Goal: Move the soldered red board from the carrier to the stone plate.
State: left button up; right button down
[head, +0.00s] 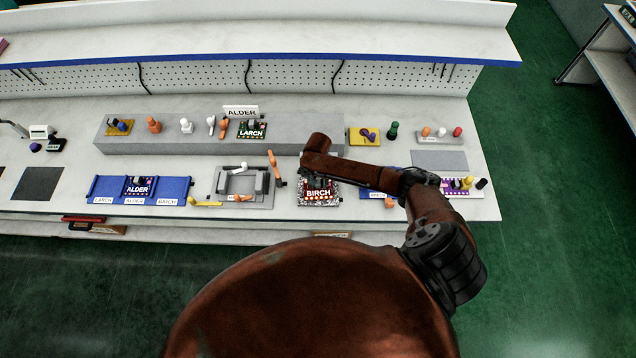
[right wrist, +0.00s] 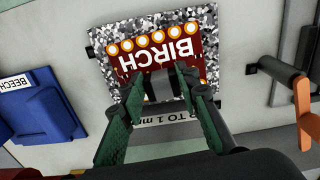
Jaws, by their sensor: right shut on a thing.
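The red board (head: 318,190), marked BIRCH, is over the speckled stone plate (head: 333,203), within its outline. The right wrist view shows the board (right wrist: 172,45) upside down in the picture, with the stone plate (right wrist: 108,38) showing around it. I cannot tell whether the board touches the plate. My right gripper (right wrist: 162,84) is shut on the red board, at a dark block near its edge. In the head view my arm hides most of the gripper. The grey carrier (head: 262,201) with orange handles is left of the plate and holds no board. My left gripper is out of view.
A blue holder (head: 108,190) with an ALDER board (head: 139,186) lies at the left. Another blue holder (right wrist: 45,110), marked BEECH, is beside the plate. An orange clamp handle (right wrist: 302,100) rises close to the plate. A raised grey shelf (head: 210,140) stands behind with several small items.

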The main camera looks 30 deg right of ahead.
aim_at(318, 184)
jog(key=shift+f, duration=0.45)
dwell(0.5)
jog(key=c, duration=1.4)
grip_release()
notch_tip(318, 184, up, 12)
